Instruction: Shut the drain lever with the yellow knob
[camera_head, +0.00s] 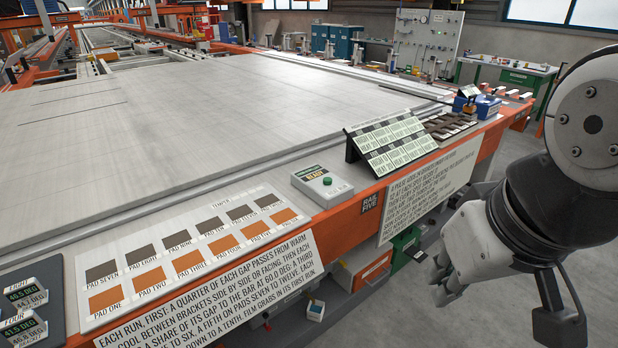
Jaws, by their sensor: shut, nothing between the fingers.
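I cannot make out a drain lever or a yellow knob anywhere in the head view. My gripper (446,291) hangs at the lower right, beside the orange front edge of the long table (330,219) and over the grey floor. It is shut and empty, touching nothing that I can see. My arm covers the right edge of the view.
On the table's front strip stand a pad panel (190,255), a white box with a green button (322,186), tilted label cards (390,141) and a blue block (487,107). Text boards hang in front. A green bench (507,75) stands behind. Floor right of the table is clear.

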